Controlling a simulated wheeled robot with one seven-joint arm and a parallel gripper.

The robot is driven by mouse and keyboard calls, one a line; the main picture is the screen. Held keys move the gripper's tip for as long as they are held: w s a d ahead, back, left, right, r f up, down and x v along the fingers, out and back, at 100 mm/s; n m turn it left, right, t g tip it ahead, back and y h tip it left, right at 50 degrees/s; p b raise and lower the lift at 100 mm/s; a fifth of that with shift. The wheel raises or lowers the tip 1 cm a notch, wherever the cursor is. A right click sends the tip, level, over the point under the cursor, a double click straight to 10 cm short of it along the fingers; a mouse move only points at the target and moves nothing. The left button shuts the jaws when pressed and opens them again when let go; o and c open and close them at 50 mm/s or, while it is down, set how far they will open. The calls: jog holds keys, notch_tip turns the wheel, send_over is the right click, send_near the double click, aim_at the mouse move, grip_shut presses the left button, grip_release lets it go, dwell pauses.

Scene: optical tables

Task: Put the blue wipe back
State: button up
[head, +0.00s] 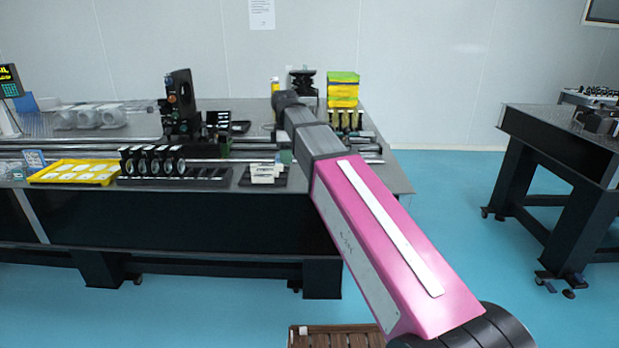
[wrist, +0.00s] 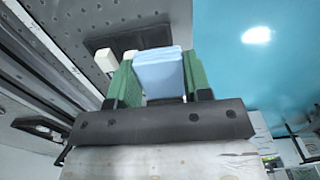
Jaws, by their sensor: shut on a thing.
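The blue wipe (wrist: 158,76) is a light blue folded pad in the wrist view. My gripper (wrist: 160,68) is shut on it, with one green finger on each side. The wipe is upright between the fingers, its top edge level with or just past the tips. In the head view my arm reaches over the right end of the long table, and my gripper (head: 284,138) is mostly hidden behind it. A dark tray (wrist: 150,36) with white blocks lies beyond the wipe in the wrist view. I cannot tell the wipe's height above the table.
The long optical table (head: 392,178) carries rails, a yellow tray (head: 38,178), a row of black lens mounts (head: 150,160) and white blocks (head: 265,172). A yellow-green stack (head: 343,90) stands behind my arm. Blue floor separates a second table (head: 565,130) at right.

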jog(key=w+d+f, duration=0.1)
jog(key=d, duration=0.1)
jog(key=w+d+f, duration=0.1)
jog(key=d+f, duration=0.1)
jog(key=d, duration=0.1)
jog(key=w+d+f, duration=0.1)
jog(key=d, duration=0.1)
jog(key=shift+w+d+f, duration=0.15)
jog(key=shift+w+f, duration=0.05)
jog(key=shift+f, duration=2.25)
jog(key=shift+f, duration=0.15)
jog(key=o, duration=0.9)
notch_tip(320, 180, up, 12)
